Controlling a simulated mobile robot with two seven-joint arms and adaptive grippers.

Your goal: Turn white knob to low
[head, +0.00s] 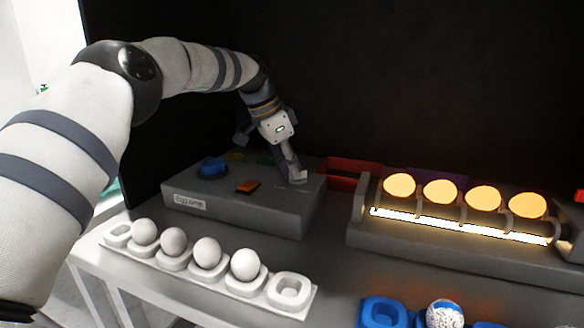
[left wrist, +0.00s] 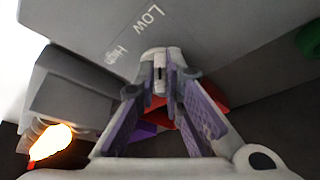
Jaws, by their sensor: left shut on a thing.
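The white knob is on top of the grey control box (head: 240,215), mostly hidden by my left gripper (head: 293,177) in the head view. In the left wrist view my left gripper (left wrist: 163,88) is shut on the white knob (left wrist: 153,55), a pale piece between its fingertips. The printed word Low (left wrist: 150,18) is above the knob in that view, and the word High (left wrist: 117,55) is to its left. I cannot tell exactly which way the knob points. My right gripper is not in view.
The box also bears a blue knob (head: 211,167) and an orange switch (head: 248,187). A white tray (head: 310,300) with several eggs lies in front. A lit rack (head: 450,250) with glowing eggs stands right. A red tray (head: 350,166) is behind, a blue tray (head: 383,312) at the front.

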